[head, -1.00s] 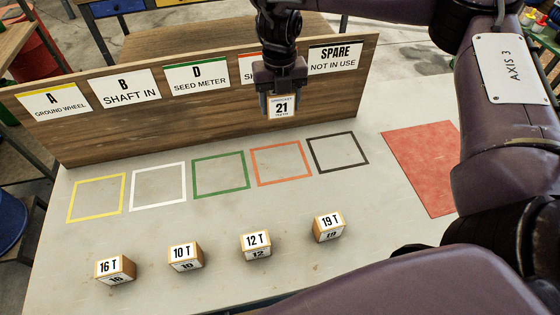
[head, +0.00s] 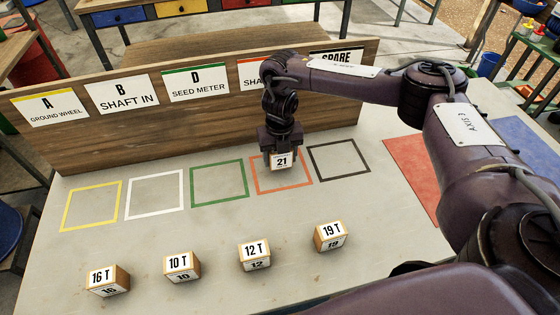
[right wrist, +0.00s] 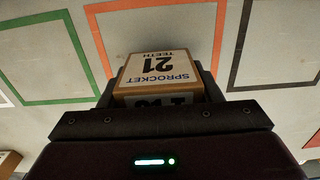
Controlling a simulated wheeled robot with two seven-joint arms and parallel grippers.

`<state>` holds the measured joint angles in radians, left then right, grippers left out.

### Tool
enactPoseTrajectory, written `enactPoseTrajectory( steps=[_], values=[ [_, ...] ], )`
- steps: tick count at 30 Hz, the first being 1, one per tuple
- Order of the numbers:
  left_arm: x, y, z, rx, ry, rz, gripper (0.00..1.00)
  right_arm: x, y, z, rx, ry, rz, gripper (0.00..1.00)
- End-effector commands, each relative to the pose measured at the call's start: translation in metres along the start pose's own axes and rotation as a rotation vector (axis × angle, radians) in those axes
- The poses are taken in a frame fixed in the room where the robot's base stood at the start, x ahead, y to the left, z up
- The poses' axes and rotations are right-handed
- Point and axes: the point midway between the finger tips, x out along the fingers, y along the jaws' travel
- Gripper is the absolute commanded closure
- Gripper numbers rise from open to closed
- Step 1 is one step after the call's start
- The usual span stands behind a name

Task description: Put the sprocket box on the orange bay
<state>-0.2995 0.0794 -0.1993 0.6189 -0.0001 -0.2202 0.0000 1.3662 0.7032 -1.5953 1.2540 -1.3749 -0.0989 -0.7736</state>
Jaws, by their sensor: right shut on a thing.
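My right gripper (head: 281,146) is shut on the sprocket box (head: 282,163), a small box labelled 21. The box is at the orange bay (head: 309,179), an orange outlined square on the table, and seems to be at or just above its surface. In the right wrist view the box (right wrist: 158,70), reading SPROCKET 21 TEETH, is between the fingers, with the orange outline (right wrist: 98,40) around its far part. The gripper hides part of the bay, so I cannot tell if the box touches the table. My left gripper is not in view.
Boxes 16 T (head: 107,281), 10 T (head: 181,267), 12 T (head: 254,257) and 19 T (head: 330,236) stand along the front. Yellow (head: 64,207), white (head: 126,196), green (head: 193,187) and black (head: 366,160) bays are empty. A labelled wooden board (head: 150,137) stands behind.

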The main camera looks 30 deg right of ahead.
Motion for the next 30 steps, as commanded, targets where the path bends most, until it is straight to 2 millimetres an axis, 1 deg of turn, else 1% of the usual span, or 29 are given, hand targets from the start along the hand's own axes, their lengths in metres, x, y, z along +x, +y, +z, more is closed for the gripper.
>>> enactPoseTrajectory(
  steps=[3,6,14,17,18,22,23,30],
  values=[
    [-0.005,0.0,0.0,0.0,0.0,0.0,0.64,0.017,0.0,-0.001,0.001,0.003,-0.001,0.68],
    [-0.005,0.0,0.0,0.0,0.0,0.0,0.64,0.025,0.0,0.0,0.0,0.0,0.0,0.68],
    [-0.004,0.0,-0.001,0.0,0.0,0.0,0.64,0.026,0.0,0.0,0.0,-0.001,0.001,0.68],
    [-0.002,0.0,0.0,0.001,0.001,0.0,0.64,0.03,0.0,0.0,0.0,0.0,0.001,0.68],
    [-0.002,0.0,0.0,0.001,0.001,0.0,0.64,0.029,0.0,0.0,0.0,0.0,0.001,0.39],
    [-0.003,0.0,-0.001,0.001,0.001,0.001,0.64,0.029,0.0,0.0,0.0,0.0,0.001,0.22],
    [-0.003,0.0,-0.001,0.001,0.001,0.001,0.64,0.029,0.0,0.0,0.0,0.0,0.001,0.2],
    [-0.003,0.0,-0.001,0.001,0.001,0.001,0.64,0.028,0.0,0.0,0.0,0.0,0.001,0.2]
  ],
)
